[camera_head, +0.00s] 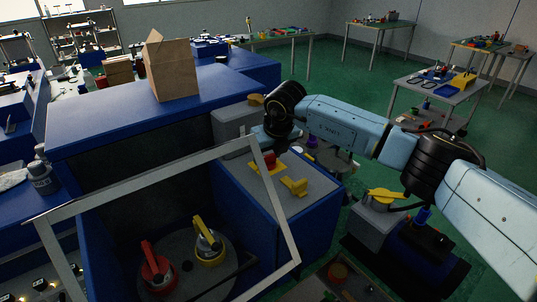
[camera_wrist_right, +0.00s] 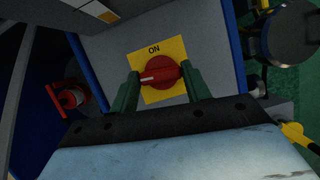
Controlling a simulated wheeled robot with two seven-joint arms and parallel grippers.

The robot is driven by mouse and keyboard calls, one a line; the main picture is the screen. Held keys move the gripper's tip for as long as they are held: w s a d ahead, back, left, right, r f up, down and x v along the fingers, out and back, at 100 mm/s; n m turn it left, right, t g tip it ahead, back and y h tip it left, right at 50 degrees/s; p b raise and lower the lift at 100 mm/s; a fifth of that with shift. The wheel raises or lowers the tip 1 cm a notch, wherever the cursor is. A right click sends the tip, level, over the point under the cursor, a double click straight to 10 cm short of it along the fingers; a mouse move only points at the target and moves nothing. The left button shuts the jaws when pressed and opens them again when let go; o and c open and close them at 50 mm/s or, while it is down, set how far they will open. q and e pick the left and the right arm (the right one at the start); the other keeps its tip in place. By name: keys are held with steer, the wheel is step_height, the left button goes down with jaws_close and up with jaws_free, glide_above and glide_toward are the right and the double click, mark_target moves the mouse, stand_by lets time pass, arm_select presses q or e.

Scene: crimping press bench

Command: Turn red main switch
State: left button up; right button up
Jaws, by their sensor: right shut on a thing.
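The red main switch (camera_wrist_right: 162,70) is a round red knob on a yellow plate (camera_wrist_right: 174,48) marked ON, on a grey panel. In the head view the red knob (camera_head: 269,159) shows partly, just below my right gripper (camera_head: 268,148), on top of the blue machine. In the right wrist view the two green fingers of my right gripper (camera_wrist_right: 160,78) stand on either side of the knob and are shut on it. The white mark on the knob points left, away from the ON label. My left gripper is not in view.
A yellow handle (camera_head: 294,187) sits beside the switch on the grey top. A slanted light metal frame (camera_head: 165,172) crosses in front. Red (camera_head: 155,268) and yellow (camera_head: 208,244) tools stand inside the blue machine.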

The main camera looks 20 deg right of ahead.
steer(key=m+b, duration=0.1)
steer(key=m, duration=0.1)
steer(key=m+h+b, duration=0.1)
steer(key=m, duration=0.1)
steer(key=shift+a+h, duration=0.2)
steer(key=shift+h, duration=0.1)
steer(key=m+h+b, duration=0.1)
steer(key=m, duration=0.1)
steer(key=m+b, duration=0.1)
steer(key=m, duration=0.1)
steer(key=shift+w+a+m+h+b, duration=0.1)
steer(key=shift+m+h+b, duration=0.25)
steer(key=shift+m+h, duration=0.05)
steer(key=m+g+h+b, duration=0.1)
steer(key=m, duration=0.2)
steer(key=shift+m, duration=0.3)
steer(key=shift+w+r+m+g+h+b, duration=0.15)
steer(key=shift+m+g+b, duration=0.25)
steer(key=shift+m, duration=0.6)
steer(key=shift+s+f+m+g+h+b, duration=0.1)
steer(key=shift+m+g+h+b, duration=0.25)
steer(key=shift+m, duration=0.65)
steer(key=shift+w, duration=0.1)
steer(key=o, duration=1)
steer(key=shift+a, duration=0.1)
steer(key=v, duration=1.3)
steer(key=shift+r, duration=0.25)
